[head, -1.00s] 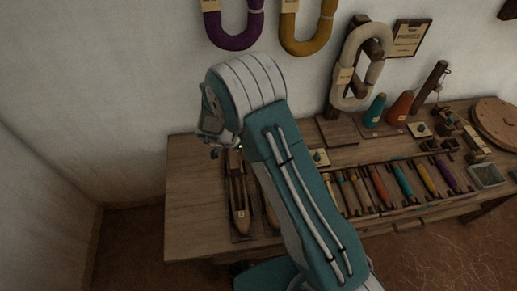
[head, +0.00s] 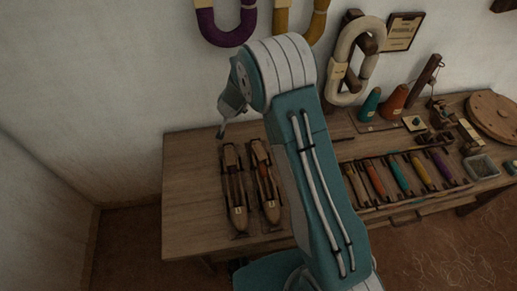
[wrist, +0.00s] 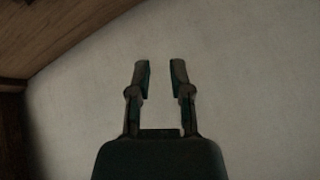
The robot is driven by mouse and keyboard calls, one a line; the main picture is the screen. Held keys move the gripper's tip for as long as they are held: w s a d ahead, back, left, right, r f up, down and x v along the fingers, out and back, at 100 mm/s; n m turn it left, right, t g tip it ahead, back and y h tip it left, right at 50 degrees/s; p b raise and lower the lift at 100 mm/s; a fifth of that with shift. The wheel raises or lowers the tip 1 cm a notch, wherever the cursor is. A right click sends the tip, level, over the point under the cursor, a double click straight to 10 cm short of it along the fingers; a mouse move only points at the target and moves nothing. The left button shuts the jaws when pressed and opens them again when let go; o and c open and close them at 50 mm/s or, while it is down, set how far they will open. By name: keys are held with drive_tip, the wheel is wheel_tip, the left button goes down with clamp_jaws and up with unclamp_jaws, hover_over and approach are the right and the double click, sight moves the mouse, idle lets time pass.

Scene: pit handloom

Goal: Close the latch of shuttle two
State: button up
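Two wooden boat-shaped shuttles lie side by side at the left part of the bench, the left shuttle (head: 237,215) and the right shuttle (head: 271,212). Each has a small pale tag near its front tip, too small to read surely, so I cannot tell which is shuttle two. A reddish-orange part shows inside the right shuttle. The latches are too small to make out. My gripper (head: 221,134) is beyond the far end of the left shuttle, pointing down. In the wrist view my gripper (wrist: 160,76) is open and empty, with a clear gap between its fingers and pale wall behind.
A rack of coloured bobbins (head: 400,178) lies right of my arm. Yarn hanks hang on the wall, including a purple one (head: 226,30). The bench's left end (head: 190,190) is clear.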

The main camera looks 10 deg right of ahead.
drive_tip(key=n, duration=0.1)
drive_tip(key=n+g+h, duration=0.1)
drive_tip(key=n+g, duration=0.5)
drive_tip(key=g, duration=0.1)
approach(259, 150)
drive_tip(key=f, duration=0.9)
drive_tip(key=shift+w+a+f, duration=0.1)
drive_tip(key=shift+a+f, duration=0.1)
drive_tip(key=shift+f, duration=0.05)
clamp_jaws()
